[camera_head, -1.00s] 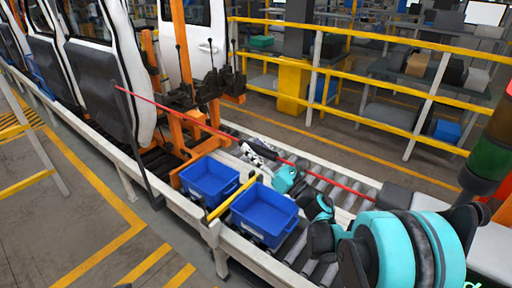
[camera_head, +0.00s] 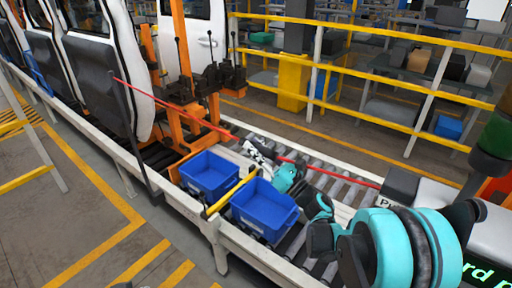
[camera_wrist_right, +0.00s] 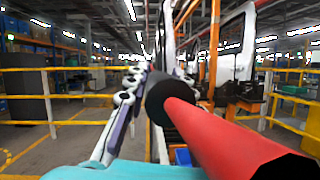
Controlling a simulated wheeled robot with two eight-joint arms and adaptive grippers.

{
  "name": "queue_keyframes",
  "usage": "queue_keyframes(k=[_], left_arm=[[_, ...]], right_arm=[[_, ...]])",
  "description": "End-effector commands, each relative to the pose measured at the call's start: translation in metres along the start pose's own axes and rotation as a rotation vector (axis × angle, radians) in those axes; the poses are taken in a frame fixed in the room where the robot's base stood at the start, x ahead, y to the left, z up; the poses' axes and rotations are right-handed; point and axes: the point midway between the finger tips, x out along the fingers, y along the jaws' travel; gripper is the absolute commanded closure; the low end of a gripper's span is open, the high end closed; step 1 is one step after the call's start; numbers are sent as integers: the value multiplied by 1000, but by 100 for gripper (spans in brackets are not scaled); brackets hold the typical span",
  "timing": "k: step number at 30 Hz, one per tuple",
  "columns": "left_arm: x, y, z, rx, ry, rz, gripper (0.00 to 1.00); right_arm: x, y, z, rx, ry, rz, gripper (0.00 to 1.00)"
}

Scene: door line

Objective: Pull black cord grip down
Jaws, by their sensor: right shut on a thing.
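A red cord (camera_head: 160,101) runs slanting across the head view, from a dark post at the left to the right side above the roller line. In the right wrist view the red cord (camera_wrist_right: 215,135) looms close and enters a black cylindrical grip (camera_wrist_right: 160,98). My right gripper (camera_head: 258,150) is at the cord's middle, shut on the black grip, which its fingers largely hide in the head view. Its fingers also show beside the grip in the wrist view (camera_wrist_right: 130,98). My left gripper is not in view.
Two blue bins (camera_head: 265,210) (camera_head: 208,174) stand on the conveyor below the cord, with a yellow bar (camera_head: 230,195) between them. White car doors (camera_head: 115,75) hang at the left on the line. A yellow railing (camera_head: 380,95) runs behind.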

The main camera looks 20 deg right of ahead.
Motion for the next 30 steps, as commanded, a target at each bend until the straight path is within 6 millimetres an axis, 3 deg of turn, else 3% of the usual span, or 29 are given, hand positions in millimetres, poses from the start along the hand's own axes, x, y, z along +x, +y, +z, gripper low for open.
queue_keyframes(k=[1, 10, 11, 12, 13, 23, 26, 30], left_arm=[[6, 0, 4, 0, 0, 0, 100], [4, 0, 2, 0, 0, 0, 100], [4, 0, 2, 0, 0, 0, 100], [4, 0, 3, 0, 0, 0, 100], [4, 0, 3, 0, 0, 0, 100], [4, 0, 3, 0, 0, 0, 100], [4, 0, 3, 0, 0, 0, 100], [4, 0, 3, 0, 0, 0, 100]], right_arm=[[-3, -1, -8, -1, 2, 0, 100], [-2, -1, -6, -1, 2, 0, 100], [-2, -1, -6, -1, 2, 0, 68], [-2, -1, -6, -1, 2, 0, 58], [-2, -1, -6, -1, 2, 0, 55], [-5, -1, -5, -1, 1, 0, 55], [-15, -2, -5, -2, 1, -1, 55], [-42, -3, -5, -3, 1, -4, 55]])
